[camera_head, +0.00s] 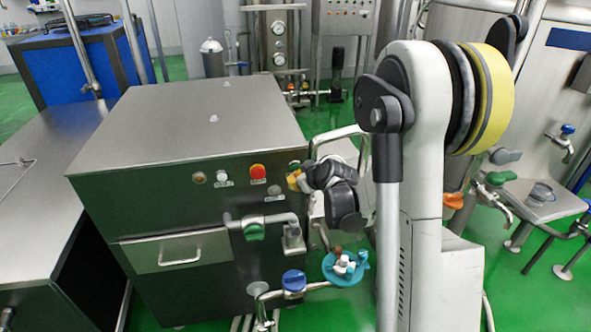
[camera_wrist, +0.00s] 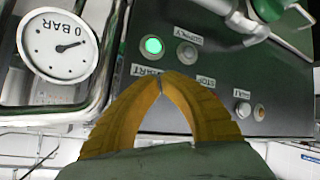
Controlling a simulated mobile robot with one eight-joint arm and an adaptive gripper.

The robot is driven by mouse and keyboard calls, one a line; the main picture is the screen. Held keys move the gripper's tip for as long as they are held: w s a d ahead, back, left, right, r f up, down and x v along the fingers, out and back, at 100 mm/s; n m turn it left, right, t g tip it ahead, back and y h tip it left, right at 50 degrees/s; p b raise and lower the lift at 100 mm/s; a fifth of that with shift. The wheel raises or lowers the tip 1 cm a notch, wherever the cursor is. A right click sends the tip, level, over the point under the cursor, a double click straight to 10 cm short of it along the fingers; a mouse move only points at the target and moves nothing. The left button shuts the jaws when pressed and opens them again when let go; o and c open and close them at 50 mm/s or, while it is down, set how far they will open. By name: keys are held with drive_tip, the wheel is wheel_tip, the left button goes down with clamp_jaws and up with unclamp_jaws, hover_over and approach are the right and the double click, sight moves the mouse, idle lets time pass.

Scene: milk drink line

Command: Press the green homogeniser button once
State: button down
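The green button (camera_wrist: 152,45) glows bright on the dark control panel (camera_wrist: 215,75) in the wrist view. My gripper (camera_wrist: 160,80) has yellow fingers with their tips together and nothing between them. The tips show just below the green button in that picture, over part of a label, with a small gap in the image. I cannot tell how far they are from the panel. In the head view my gripper (camera_head: 293,180) is at the right end of the steel homogeniser's front (camera_head: 150,210), where I cannot make out the green button clearly.
A grey button (camera_wrist: 187,53) is right of the green one. A pressure gauge (camera_wrist: 58,45) and bent pipes stand close on the left in the wrist view. In the head view a red button (camera_head: 258,172) is left of my gripper, and a pipe with a green-handled valve (camera_head: 253,230) is below.

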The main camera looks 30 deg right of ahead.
drive_tip(key=shift+s+a+b, duration=0.1)
drive_tip(key=shift+s+a, duration=0.1)
drive_tip(key=shift+s, duration=0.6)
drive_tip(key=shift+s+a+b, duration=0.15)
drive_tip(key=shift+s+a, duration=0.1)
drive_tip(key=shift+s, duration=0.55)
drive_tip(key=shift+s+a+b, duration=0.1)
drive_tip(key=shift+s+a, duration=0.1)
drive_tip(key=shift+s, duration=0.6)
